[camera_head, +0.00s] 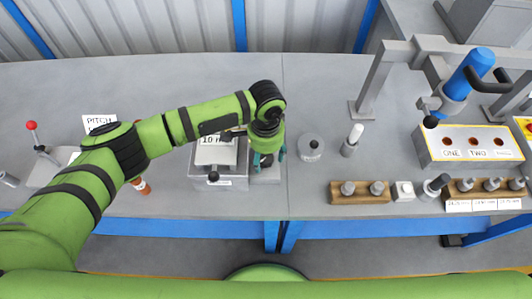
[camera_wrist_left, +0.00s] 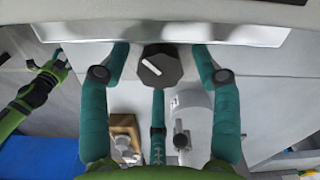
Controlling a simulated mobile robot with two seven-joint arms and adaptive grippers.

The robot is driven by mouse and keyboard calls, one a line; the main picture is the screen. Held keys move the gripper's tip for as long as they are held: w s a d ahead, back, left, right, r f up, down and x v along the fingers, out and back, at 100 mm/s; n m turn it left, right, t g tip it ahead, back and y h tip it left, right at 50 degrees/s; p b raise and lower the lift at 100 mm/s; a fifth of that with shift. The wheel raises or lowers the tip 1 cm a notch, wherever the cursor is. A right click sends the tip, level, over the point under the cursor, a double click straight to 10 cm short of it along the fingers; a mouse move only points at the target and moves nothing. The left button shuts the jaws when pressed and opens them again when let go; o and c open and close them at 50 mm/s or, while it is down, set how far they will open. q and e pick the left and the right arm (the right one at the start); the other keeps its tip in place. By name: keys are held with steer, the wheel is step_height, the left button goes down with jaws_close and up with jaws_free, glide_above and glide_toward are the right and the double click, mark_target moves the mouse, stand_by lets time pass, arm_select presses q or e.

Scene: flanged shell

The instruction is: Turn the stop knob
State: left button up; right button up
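The stop knob (camera_wrist_left: 160,66) is a dark, many-sided knob with a white line across its face, seen in the left wrist view. My left gripper (camera_wrist_left: 159,58) has its teal fingers spread, one on each side of the knob, with a gap showing on both sides. A third finger shows below the knob.
A grey box (camera_head: 218,184) with a "10 m..." sign stands just left of the gripper. A round grey piece (camera_head: 311,147) and white-topped post (camera_head: 353,140) stand right. Wooden racks (camera_head: 357,193) line the front edge. The bench behind is clear.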

arm_select(q)
steer(key=c, duration=1.1)
steer(key=shift+o, duration=0.2)
arm_select(e)
steer(key=shift+s, duration=0.15)
arm_select(q)
steer(key=shift+r+m, duration=0.1)
steer(key=shift+m, duration=0.2)
arm_select(e)
steer(key=shift+s+r, duration=0.2)
arm_select(q)
steer(key=shift+p, duration=0.35)
steer(key=m+p, duration=0.1)
steer(key=m, duration=0.2)
steer(key=shift+m, duration=0.3)
steer(key=m+p, duration=0.1)
steer(key=m, duration=0.1)
steer(key=shift+m, duration=1.8)
arm_select(e)
steer(key=shift+r, duration=1.35)
